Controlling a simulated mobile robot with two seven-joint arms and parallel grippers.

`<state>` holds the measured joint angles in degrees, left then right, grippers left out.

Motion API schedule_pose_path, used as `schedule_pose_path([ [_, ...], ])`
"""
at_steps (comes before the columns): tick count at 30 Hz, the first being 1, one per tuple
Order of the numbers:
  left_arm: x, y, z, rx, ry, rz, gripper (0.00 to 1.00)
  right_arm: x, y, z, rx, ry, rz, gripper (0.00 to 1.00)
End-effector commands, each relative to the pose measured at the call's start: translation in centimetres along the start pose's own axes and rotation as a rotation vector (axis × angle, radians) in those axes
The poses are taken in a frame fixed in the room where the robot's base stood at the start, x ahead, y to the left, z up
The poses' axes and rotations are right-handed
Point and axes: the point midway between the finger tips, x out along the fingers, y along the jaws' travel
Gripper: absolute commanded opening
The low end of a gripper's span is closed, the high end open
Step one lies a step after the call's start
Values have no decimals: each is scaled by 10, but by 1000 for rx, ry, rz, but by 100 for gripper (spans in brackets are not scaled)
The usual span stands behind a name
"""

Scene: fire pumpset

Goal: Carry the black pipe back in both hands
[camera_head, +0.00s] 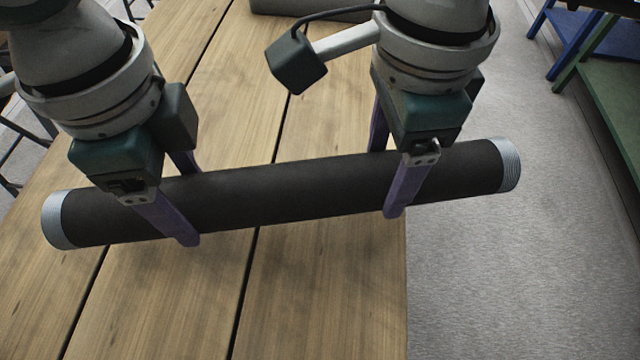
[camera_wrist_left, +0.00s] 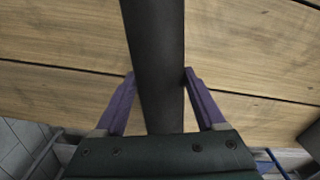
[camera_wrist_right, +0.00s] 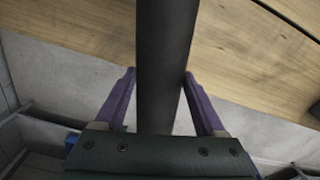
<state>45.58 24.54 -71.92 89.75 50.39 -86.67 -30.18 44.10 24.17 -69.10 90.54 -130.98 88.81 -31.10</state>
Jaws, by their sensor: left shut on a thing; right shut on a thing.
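The black pipe (camera_head: 290,190) has silver threaded ends and spans the head view, its right end slightly higher in the picture. My left gripper (camera_head: 186,200) is shut on the pipe near its left end. My right gripper (camera_head: 388,180) is shut on it nearer the right end. In the left wrist view the pipe (camera_wrist_left: 155,60) runs between the purple fingers of the left gripper (camera_wrist_left: 158,85). In the right wrist view the pipe (camera_wrist_right: 166,60) runs between the fingers of the right gripper (camera_wrist_right: 160,82). I cannot tell the gap between pipe and table.
The wooden plank table (camera_head: 320,290) lies beneath most of the pipe. The pipe's right end reaches past the table's right edge, over grey floor (camera_head: 520,270). A grey object (camera_head: 310,8) sits at the table's far end. Blue and green benches (camera_head: 610,75) stand at the right.

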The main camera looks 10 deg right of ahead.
Motion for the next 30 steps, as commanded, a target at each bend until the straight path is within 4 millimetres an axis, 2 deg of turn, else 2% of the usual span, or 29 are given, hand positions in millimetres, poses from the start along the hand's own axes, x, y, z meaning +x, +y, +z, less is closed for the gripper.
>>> schedule_pose_path([
  [17, 2, 0, 1, 0, -3, 0, 0, 0, -1, 0, 1, -1, -4, 0],
  [30, 23, 0, 1, 0, -3, 0, 0, 22, -1, 0, 1, -1, -4, 0],
])
